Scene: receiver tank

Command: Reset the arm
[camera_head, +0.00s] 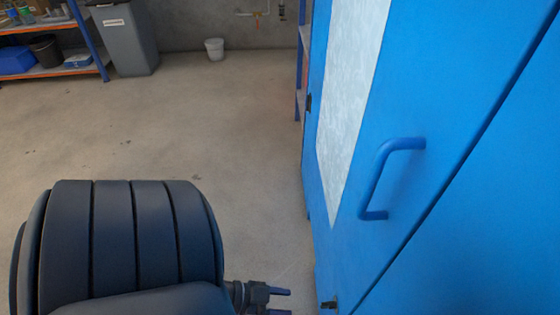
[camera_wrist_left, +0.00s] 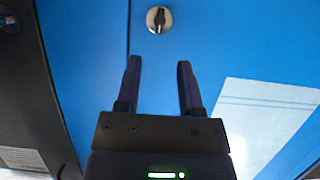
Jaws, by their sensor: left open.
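My left gripper (camera_head: 287,302) shows at the bottom of the head view, pointing right toward the blue cabinet door. In the left wrist view my left gripper (camera_wrist_left: 160,66) is open, with nothing between its two dark fingers. The blue door (camera_head: 440,95) fills the right of the head view and has a blue bar handle (camera_head: 378,180). In the left wrist view a round silver lock with a black centre (camera_wrist_left: 159,19) lies just beyond the fingertips in the picture; I cannot tell the distance. My right gripper is not in view.
A pale panel (camera_head: 345,90) is set in the blue front. The concrete floor (camera_head: 200,125) between is clear.

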